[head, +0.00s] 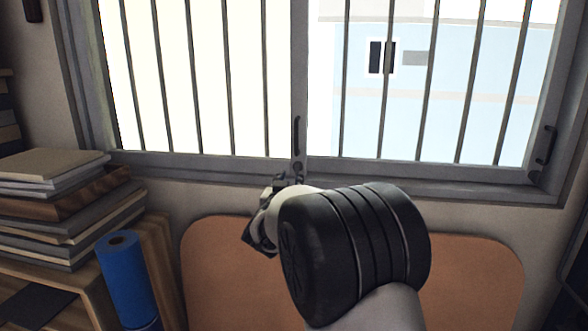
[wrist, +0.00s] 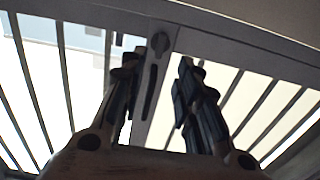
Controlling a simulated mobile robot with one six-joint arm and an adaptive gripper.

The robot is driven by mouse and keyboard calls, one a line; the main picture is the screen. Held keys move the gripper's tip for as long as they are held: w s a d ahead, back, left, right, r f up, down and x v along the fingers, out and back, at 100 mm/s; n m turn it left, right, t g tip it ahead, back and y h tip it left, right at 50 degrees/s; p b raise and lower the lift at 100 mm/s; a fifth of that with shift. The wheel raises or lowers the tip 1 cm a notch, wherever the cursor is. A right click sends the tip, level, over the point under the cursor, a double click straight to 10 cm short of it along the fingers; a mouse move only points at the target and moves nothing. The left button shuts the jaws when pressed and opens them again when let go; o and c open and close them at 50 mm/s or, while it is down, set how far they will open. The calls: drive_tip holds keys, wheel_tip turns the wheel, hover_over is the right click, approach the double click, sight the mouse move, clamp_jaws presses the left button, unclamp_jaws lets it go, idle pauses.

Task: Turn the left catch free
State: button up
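The sliding window has a grey centre post (head: 299,80) with a dark upright pull (head: 296,135) on it. A small catch (head: 298,166) sits low on this post, just above my gripper (head: 277,190); my gripper's far end and my wrist hide part of this area. In the wrist view the catch (wrist: 158,42) is a dark rounded piece beside the dark pull slot (wrist: 150,75). My gripper (wrist: 160,62) is open there, with one finger on each side of the post. The catch lies between and slightly beyond the fingertips, with no clear contact.
A second dark handle (head: 545,145) is on the right window frame. Thin bars cross both panes. Stacked books (head: 65,205) and a blue roll (head: 127,272) stand at the left. An orange-brown panel (head: 475,285) is below the sill.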

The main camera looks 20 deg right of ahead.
sight(297, 168)
drive_tip(key=p+x, duration=0.1)
drive_tip(key=x, duration=0.8)
drive_tip(key=shift+c, duration=0.4)
clamp_jaws()
